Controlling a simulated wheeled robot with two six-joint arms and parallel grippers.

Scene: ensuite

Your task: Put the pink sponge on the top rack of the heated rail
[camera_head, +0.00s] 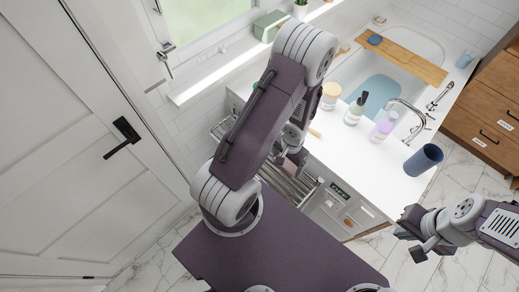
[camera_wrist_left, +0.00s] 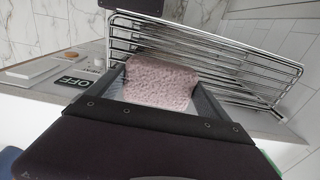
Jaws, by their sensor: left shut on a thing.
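The pink sponge (camera_wrist_left: 160,84) shows in the left wrist view, a pale pink textured block between the grey fingers of my left gripper (camera_wrist_left: 163,95). The gripper is shut on it. The chrome heated rail (camera_wrist_left: 215,58) with its several bars is just beyond the sponge; I cannot tell whether they touch. In the head view the rail (camera_head: 286,184) shows partly behind my left arm, beside the counter. My right gripper (camera_head: 412,238) is open and empty at the right, beyond the counter's end.
The white counter (camera_head: 345,165) holds a jar (camera_head: 330,95), bottles (camera_head: 356,108) and a dark blue cup (camera_head: 423,160). A sink with a wooden board (camera_head: 400,58) is behind. An OFF sign (camera_wrist_left: 74,83) lies left of the sponge. A white door (camera_head: 75,130) is at left.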

